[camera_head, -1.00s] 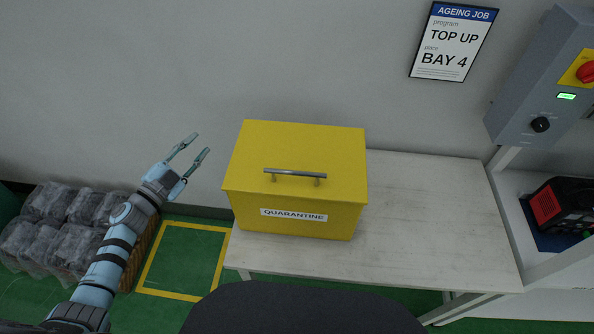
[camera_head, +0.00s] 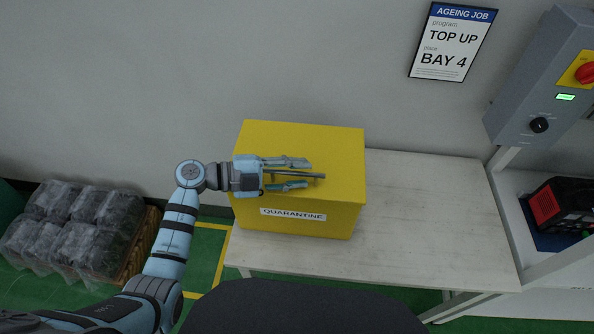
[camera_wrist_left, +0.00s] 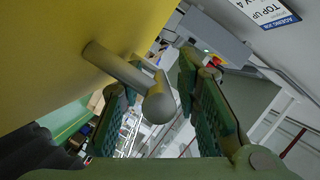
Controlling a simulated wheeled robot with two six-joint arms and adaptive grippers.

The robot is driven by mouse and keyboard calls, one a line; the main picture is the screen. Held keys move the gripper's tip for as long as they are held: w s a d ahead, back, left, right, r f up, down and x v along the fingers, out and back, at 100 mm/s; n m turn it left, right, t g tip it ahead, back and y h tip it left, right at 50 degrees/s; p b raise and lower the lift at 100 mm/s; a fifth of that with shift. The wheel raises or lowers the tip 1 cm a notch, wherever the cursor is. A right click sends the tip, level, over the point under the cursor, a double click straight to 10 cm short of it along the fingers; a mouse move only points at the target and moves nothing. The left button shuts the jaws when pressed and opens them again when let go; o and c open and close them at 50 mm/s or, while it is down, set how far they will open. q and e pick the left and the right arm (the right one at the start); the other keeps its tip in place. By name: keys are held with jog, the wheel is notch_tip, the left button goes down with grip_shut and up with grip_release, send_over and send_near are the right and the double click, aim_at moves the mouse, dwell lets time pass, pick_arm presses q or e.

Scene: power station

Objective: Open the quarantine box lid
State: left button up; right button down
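The yellow quarantine box (camera_head: 300,145) stands on the table with its lid shut. A white QUARANTINE label (camera_head: 293,214) is on its front. The grey bar handle (camera_head: 316,176) is on the lid; it also shows large in the left wrist view (camera_wrist_left: 120,70). My left gripper (camera_head: 300,174) reaches over the lid from the left. Its fingers are apart, one on the far side and one on the near side of the handle in the head view. The wrist view shows open fingers (camera_wrist_left: 165,115) with the bar's end between them; contact is unclear. My right gripper is out of view.
The pale table (camera_head: 430,225) is bare to the right of the box. A grey control panel (camera_head: 535,85) and a red-black device (camera_head: 562,207) are at the right. Plastic-wrapped goods (camera_head: 75,225) sit on the floor at left. A wall stands behind.

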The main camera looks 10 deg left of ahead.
pick_arm(q)
jog(key=shift+d+f, duration=0.1)
jog(key=shift+d, duration=0.05)
jog(key=shift+w, duration=0.1)
jog(key=shift+c, duration=0.2)
grip_shut()
